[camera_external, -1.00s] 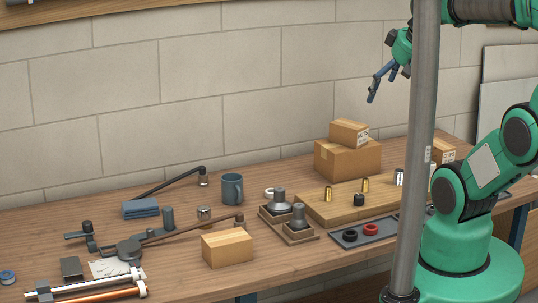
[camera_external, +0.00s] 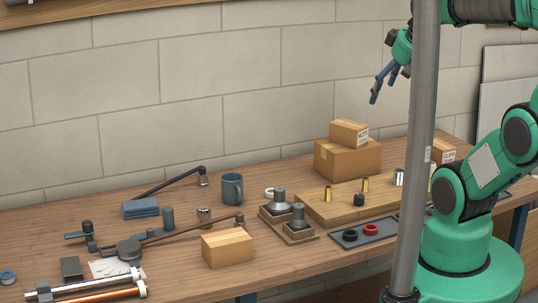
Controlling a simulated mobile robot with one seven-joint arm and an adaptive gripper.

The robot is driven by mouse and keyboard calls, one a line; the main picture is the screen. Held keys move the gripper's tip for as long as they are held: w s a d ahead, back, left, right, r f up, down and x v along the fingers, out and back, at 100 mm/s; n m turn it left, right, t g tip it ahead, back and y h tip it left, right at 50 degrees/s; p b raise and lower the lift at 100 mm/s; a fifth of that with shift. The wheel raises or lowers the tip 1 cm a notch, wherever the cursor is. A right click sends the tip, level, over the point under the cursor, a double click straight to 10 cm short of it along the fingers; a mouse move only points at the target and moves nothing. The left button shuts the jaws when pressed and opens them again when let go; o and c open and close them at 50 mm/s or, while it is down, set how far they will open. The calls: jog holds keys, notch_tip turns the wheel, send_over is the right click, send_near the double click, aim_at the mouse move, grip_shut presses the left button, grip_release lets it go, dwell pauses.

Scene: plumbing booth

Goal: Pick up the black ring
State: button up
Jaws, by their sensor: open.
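A black ring (camera_external: 350,235) lies on a flat grey tray (camera_external: 371,238) near the front edge of the bench. A red ring (camera_external: 370,230) lies just right of it on the same tray. My gripper (camera_external: 382,86) is open and empty, high above the bench in front of the wall, up and to the right of the black ring. A grey pole hides part of my arm and the right part of the tray.
A wooden board (camera_external: 330,211) with brass fittings and a dark cap stands behind the tray. Stacked cardboard boxes (camera_external: 346,158) stand behind it. Two dark cone-shaped parts on wooden bases (camera_external: 289,235) are left of the tray. A vertical pole (camera_external: 415,150) stands in front.

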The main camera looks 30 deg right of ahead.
jog(key=c, duration=0.5)
jog(key=w+a+f+n+g, duration=0.1)
jog(key=w+f+n, duration=0.1)
jog(key=f, duration=0.7)
jog(key=w+a+f+n+g, duration=0.1)
jog(key=w+f+n+g, duration=0.1)
jog(key=f+n, duration=0.3)
jog(key=w+a+f+n+g+y, duration=0.1)
jog(key=w+f+n, duration=0.3)
jog(key=f, duration=0.9)
jog(key=shift+w+f+g+b, duration=0.25)
jog(key=shift+f+g+b, duration=0.1)
jog(key=shift+g+b, duration=0.05)
jog(key=shift+w+a+f+b, duration=0.15)
jog(key=shift+f+b, duration=0.2)
jog(key=shift+f, duration=1.1)
jog(key=shift+w+a+f+b, duration=0.15)
jog(key=shift+f+b, duration=0.15)
jog(key=shift+f, duration=1.1)
jog(key=shift+a+f+b, duration=0.15)
jog(key=shift+f+b, duration=0.2)
jog(key=shift+f, duration=1.1)
